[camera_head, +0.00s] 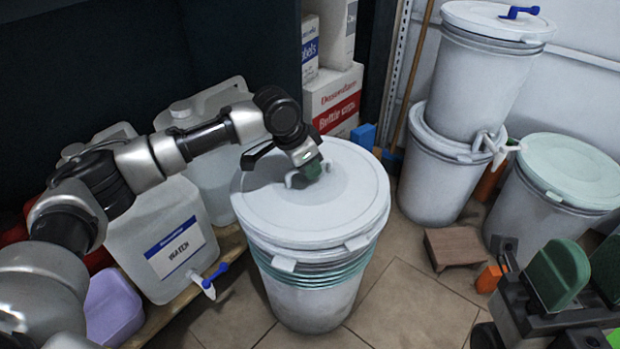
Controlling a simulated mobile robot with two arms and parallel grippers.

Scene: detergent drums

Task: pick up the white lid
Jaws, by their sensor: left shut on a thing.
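The white lid (325,210) lies flat on top of a white drum (315,300) in the middle of the view. It has a small white handle near its centre and clips at its rim. My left gripper (303,175), with green pads, reaches in from the left and is shut on the lid's handle. The gripper hides part of the handle. The lid appears to rest on the drum. My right gripper (586,270) is at the lower right, its green pads apart, with nothing visible between them.
A white water canister (168,235) stands at left, beside a purple container (113,305). Stacked drums (480,80) and a drum with a mint lid (570,170) stand at right. A brown block (455,248) lies on the tiled floor. Boxes (335,95) stand behind.

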